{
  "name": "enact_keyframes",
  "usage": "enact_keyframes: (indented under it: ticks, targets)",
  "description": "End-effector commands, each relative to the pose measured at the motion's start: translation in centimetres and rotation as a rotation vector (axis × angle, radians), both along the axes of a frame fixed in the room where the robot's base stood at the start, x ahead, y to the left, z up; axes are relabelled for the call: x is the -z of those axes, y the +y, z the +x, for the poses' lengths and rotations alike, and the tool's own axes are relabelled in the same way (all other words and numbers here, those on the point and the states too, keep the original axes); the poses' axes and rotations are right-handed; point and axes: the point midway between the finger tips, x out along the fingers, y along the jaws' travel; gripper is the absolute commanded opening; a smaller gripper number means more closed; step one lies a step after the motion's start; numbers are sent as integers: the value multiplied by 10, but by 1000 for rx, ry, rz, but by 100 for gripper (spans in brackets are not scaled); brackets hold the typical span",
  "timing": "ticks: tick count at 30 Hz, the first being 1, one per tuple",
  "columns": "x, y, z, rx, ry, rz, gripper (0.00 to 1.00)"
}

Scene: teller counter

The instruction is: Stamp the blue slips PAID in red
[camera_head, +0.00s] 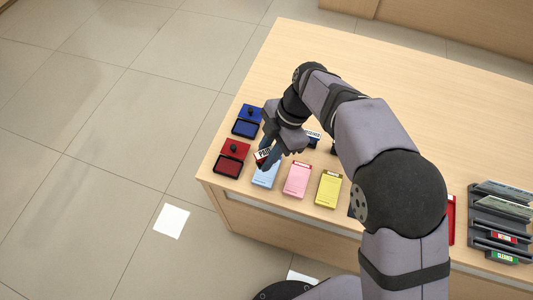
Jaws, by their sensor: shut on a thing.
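My gripper (272,156) is shut on a stamp (263,155) with a white label that seems to read PAID. The stamp is tilted in the picture and shows at the upper left edge of the blue slips (265,177). I cannot tell whether it touches them. The blue slips lie in a pad near the counter's front edge, partly covered by my gripper. The open red ink pad (227,167) lies just left of them. The open blue ink pad (245,128) lies behind the red one.
Pink slips (297,180) and yellow slips (328,190) lie right of the blue ones. Another labelled stamp (312,136) stands behind them, partly hidden by my arm. A dark rack (485,225) stands at the right. White paper (171,221) lies on the floor. The counter's back (300,45) is clear.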

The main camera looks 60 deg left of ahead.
Motion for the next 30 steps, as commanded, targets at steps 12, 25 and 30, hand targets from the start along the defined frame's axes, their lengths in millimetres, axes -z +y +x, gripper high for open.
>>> enact_keyframes:
  ticks: [12, 25, 30]
  targets:
    - [38, 0, 0, 2, 1, -1, 6]
    - [50, 0, 0, 2, 0, 0, 6]
    - [50, 0, 0, 2, 0, 0, 6]
